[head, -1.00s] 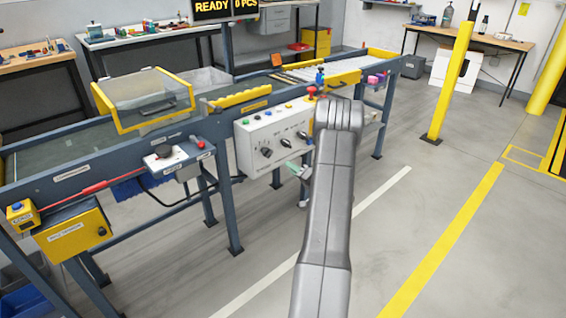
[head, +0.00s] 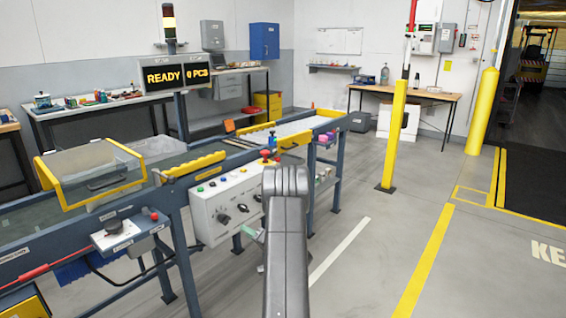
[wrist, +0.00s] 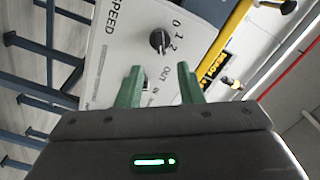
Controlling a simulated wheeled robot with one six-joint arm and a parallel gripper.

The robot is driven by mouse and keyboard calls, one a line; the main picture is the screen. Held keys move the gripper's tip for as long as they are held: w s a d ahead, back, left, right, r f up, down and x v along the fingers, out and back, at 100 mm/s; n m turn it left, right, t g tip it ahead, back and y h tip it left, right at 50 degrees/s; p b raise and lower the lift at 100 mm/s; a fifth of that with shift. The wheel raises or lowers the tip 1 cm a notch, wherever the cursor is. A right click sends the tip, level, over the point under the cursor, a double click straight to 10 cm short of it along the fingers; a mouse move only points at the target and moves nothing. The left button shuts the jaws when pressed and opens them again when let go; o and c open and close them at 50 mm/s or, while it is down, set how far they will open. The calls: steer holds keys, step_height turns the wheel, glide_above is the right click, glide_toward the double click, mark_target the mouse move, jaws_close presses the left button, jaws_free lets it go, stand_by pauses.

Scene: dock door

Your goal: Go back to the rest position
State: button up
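My gripper (wrist: 160,82) shows in the wrist view as two green fingers standing apart with nothing held between them. It is in front of the white control panel (wrist: 118,45), near a black knob (wrist: 159,40) marked 0, 1, 2; I cannot tell the exact gap. In the head view my grey arm reaches forward at the lower middle and hides most of the gripper.
The conveyor (head: 185,160) with a yellow-framed clear guard (head: 90,172) runs along the left. A display (head: 175,76) reads READY. A yellow post (head: 393,135) stands right of centre. The floor (head: 365,265) to the right is open. A workbench (head: 408,93) stands behind.

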steer(key=x, duration=0.9)
steer(key=shift+w+b, duration=0.2)
steer(key=shift+b, duration=0.25)
steer(key=shift+s, duration=0.1)
